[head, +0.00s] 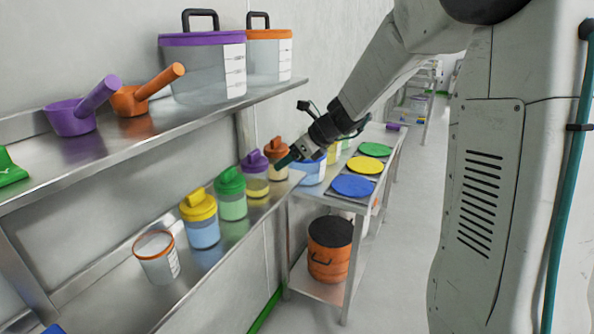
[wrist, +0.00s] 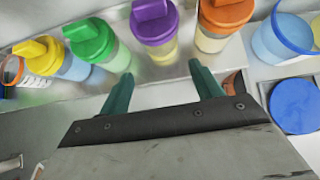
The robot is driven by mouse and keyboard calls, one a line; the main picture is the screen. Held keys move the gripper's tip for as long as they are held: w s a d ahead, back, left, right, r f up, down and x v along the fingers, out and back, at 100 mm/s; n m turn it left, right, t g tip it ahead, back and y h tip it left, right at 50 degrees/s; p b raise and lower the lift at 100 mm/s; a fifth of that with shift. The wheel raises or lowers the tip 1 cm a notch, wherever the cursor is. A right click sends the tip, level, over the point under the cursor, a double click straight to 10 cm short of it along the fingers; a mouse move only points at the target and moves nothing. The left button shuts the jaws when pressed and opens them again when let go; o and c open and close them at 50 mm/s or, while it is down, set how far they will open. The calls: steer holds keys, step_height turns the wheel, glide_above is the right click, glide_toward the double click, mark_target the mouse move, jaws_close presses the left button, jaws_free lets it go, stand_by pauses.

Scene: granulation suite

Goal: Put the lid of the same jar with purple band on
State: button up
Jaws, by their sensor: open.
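A small jar with a purple lid (head: 254,162) stands on the lower shelf, between a green-lidded and an orange-lidded jar; its lid is seated. It also shows in the wrist view (wrist: 154,20), just beyond my fingers. Whether a purple band lies under that lid cannot be seen. A large clear bin with a purple rim (head: 202,39) and a black handle stands on the upper shelf. My gripper (head: 288,160) is near the orange-lidded jar (head: 276,146). In the wrist view my gripper (wrist: 162,84) is open, with nothing visible between its teal fingers.
An open jar with an orange band (head: 156,258) stands at the near left, beside yellow-lidded (head: 199,206) and green-lidded (head: 230,182) jars. Blue (head: 353,186), yellow and green discs lie on the side table. Purple and orange scoops lie on the upper shelf. The floor at right is partly clear.

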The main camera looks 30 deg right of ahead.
steer(key=s+a+r+n+g, duration=0.2)
steer(key=s+a+r+n, duration=0.15)
steer(key=s+n, duration=0.45)
steer(key=s+a+r+n+g, duration=0.2)
steer(key=s+a+n, duration=0.35)
steer(key=s, duration=0.45)
steer(key=s+d+f+n+g+h, duration=0.1)
steer(key=s+n+h, duration=0.1)
steer(key=s+n, duration=0.5)
steer(key=s+d+f+n+g+h, duration=0.1)
steer(key=s+d+n+h, duration=0.1)
steer(key=s+n, duration=0.6)
steer(key=s+h, duration=0.1)
steer(key=s, duration=0.3)
steer(key=shift+s+d+h, duration=0.3)
steer(key=shift+s, duration=0.05)
